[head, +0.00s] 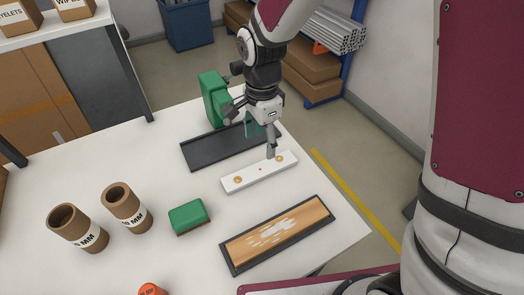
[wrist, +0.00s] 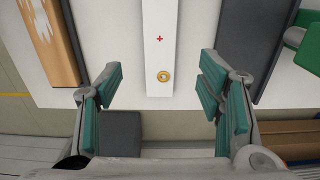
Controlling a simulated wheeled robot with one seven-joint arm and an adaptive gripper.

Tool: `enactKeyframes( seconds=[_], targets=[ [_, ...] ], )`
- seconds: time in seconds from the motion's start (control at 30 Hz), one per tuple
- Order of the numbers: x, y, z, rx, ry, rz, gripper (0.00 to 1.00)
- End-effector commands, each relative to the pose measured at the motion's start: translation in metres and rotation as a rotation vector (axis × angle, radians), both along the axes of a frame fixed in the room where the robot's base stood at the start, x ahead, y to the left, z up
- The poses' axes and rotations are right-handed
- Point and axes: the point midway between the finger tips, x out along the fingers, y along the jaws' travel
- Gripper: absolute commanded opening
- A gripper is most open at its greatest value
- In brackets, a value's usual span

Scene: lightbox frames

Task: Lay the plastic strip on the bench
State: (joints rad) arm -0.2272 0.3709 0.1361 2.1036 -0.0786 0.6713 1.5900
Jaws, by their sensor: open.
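The plastic strip (head: 260,172) is white, with a brass eyelet near each end, and appears to lie flat on the white bench (head: 150,175). In the wrist view, the strip (wrist: 160,60) shows a small red cross and one eyelet near its end, by the bench edge. My gripper (head: 256,138) is over the strip's far right end, pointing down. In the wrist view, my gripper (wrist: 166,88) has its green-padded fingers wide apart on either side of the strip's end, with nothing between the pads. The strip's other end is out of the wrist view.
A dark tray (head: 205,150) and green tool (head: 213,98) are behind the strip. A framed wooden board (head: 228,253) is in front. A green block (head: 188,216) and two cardboard tubes (head: 124,207) stand left. An orange-red item (head: 150,289) is at the bottom edge.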

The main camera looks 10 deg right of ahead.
Motion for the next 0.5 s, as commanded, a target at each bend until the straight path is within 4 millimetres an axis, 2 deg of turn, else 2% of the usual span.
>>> enactKeyframes(
  seconds=[0.1, 0.4, 0.5],
  targets=[
    [0.0, 0.0, 0.012, -0.001, -0.001, 0.0, 0.61],
    [0.0, -0.001, 0.02, 0.0, -0.002, 0.005, 0.61],
    [-0.003, -0.007, 0.031, 0.0, -0.017, 0.038, 0.61]
  ],
)
